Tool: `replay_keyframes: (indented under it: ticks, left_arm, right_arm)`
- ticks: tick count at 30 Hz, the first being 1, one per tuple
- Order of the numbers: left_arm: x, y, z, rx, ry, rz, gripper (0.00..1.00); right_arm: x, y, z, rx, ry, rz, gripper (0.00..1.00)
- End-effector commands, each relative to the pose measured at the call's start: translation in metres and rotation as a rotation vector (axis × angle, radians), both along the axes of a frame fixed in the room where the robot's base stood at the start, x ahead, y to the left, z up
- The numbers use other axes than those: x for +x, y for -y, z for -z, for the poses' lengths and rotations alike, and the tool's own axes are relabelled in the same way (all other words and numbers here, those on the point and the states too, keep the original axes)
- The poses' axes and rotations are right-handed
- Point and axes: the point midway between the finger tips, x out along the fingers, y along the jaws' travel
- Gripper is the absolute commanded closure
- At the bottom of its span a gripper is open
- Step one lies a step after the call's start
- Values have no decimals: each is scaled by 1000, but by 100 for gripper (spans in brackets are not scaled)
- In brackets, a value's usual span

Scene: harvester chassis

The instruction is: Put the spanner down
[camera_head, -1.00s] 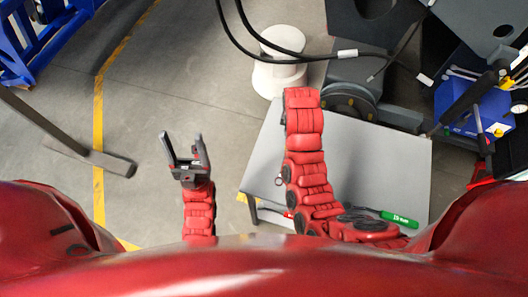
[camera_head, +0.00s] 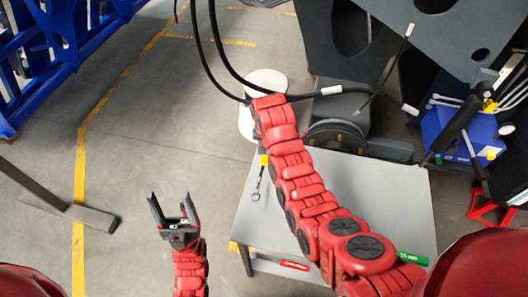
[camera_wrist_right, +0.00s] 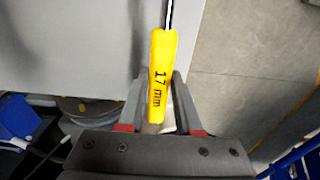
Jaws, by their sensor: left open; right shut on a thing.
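The spanner has a yellow handle marked "17 mm" (camera_wrist_right: 162,75) and a thin metal shaft. My right gripper (camera_wrist_right: 157,105) is shut on the yellow handle in the right wrist view. In the head view the spanner's metal ring end (camera_head: 256,190) hangs beside my right arm, over the left part of the grey table. I cannot tell how high the spanner is above the table. My left gripper (camera_head: 171,208) is open and empty over the floor, left of the table.
The grey table (camera_head: 395,195) has free room on its right. A green-handled tool (camera_head: 412,258) lies near its front right, and a red-handled tool (camera_head: 294,265) shows at its front edge. Black cables hang behind, near a white round base (camera_head: 248,122).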

Motion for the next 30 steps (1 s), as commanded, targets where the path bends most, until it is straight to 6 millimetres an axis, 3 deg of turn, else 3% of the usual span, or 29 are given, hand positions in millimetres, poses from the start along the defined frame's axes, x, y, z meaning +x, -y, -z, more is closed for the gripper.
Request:
replay_keyframes:
  ticks: [6, 14, 19, 30]
  left_arm:
    - [0, 0, -6, 0, 0, 0, 32]
    - [0, 0, -7, 0, -1, 0, 32]
    - [0, 0, -20, 0, 0, 0, 32]
    - [0, 0, -22, 0, -1, 0, 32]
  right_arm:
    - [17, -6, 0, -1, 2, -1, 100]
    - [24, -9, 0, 1, 4, 0, 100]
    - [21, -8, 18, -1, -4, -1, 100]
    - [23, -9, 37, 1, 3, -1, 100]
